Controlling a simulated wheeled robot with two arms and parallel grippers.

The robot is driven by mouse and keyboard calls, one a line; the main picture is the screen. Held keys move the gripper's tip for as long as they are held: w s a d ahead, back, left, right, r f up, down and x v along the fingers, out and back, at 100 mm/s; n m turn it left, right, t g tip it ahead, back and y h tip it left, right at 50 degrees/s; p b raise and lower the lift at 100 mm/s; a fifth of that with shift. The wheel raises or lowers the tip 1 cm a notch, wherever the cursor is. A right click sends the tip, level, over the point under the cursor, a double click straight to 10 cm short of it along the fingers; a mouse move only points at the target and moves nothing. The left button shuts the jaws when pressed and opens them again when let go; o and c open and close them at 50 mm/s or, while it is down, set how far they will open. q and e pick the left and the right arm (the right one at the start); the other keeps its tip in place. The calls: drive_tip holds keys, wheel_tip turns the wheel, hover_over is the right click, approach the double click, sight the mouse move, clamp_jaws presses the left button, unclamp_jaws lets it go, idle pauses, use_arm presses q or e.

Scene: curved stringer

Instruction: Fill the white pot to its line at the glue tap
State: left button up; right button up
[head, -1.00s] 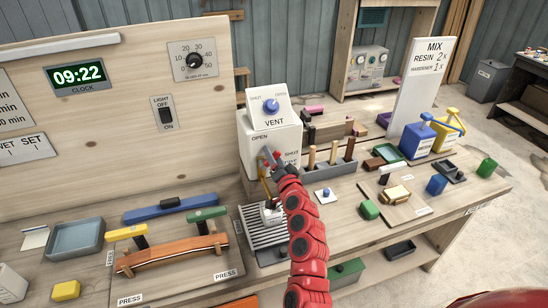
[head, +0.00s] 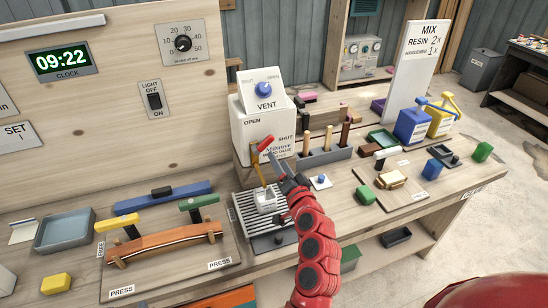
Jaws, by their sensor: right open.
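The white glue tap box (head: 252,130) stands at the back of the bench, marked OPEN and SHUT. Its red lever (head: 265,143) slants up to the right, towards the SHUT side. The small white pot (head: 265,200) stands on the slatted drip grate (head: 243,222) below the tap. A thin amber strip (head: 261,176) runs down above the pot; I cannot tell spout from glue. The pot's line and glue level are too small to make out. My right gripper (head: 274,160) is open just below and right of the lever, in front of the box. My left gripper is out of view.
A rack with wooden-handled tools (head: 325,155) stands right of the tap. A blue-knobbed lid (head: 320,181) lies near my right forearm. A press with a curved wooden strip (head: 165,243) is at left. Blue and yellow containers stand at far right.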

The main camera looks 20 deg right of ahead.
drive_tip(key=s+b, duration=0.1)
drive_tip(key=s, duration=0.5)
drive_tip(key=shift+s, duration=0.3)
drive_tip(key=shift+d, duration=0.1)
